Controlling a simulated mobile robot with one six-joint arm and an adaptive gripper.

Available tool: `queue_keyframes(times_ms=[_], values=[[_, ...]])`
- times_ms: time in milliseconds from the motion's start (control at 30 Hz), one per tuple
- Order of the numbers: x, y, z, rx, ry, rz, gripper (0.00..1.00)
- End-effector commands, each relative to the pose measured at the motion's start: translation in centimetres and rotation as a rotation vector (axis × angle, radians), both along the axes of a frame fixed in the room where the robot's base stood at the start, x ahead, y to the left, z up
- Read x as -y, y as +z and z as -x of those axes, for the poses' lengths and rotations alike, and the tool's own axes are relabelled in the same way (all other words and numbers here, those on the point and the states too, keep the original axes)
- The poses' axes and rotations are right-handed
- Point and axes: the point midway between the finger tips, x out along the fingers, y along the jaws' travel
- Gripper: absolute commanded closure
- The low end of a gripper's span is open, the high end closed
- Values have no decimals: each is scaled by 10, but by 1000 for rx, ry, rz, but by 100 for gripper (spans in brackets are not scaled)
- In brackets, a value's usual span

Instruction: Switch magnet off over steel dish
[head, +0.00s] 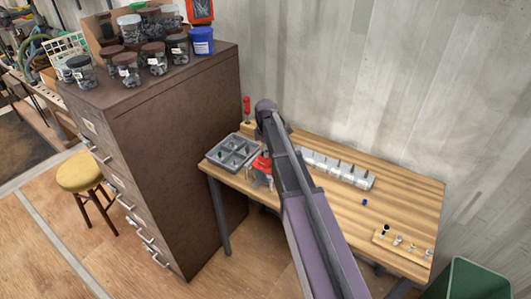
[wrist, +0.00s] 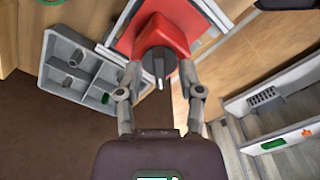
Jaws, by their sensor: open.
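The red magnet body (wrist: 168,30) with a black switch knob (wrist: 160,62) is at the top middle of the wrist view. My gripper (wrist: 160,75) is open, with one finger on each side of the knob and lower red part. I cannot tell whether the fingers touch it. In the head view, the red magnet (head: 262,163) shows at the table's left part, partly hidden by my arm. A red flat surface with a pale rim lies behind the magnet in the wrist view. I cannot make out a steel dish for certain.
A grey compartment tray (head: 232,151) stands left of the magnet, and a row of pale bins (head: 340,169) right of it. A small blue piece (head: 364,202) and a wooden rack (head: 402,243) are further right. A tall brown cabinet (head: 165,130) borders the table's left.

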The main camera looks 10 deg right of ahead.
Motion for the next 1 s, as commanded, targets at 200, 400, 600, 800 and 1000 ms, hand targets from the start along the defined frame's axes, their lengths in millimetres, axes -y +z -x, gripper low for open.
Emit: queue_keyframes(times_ms=[200,400,600,800,1000], values=[[0,0,0,0,0,0,51],[0,0,0,0,0,0,81],[0,0,0,0,0,0,100],[0,-1,0,0,-7,0,100],[0,-1,0,0,-51,0,100]])
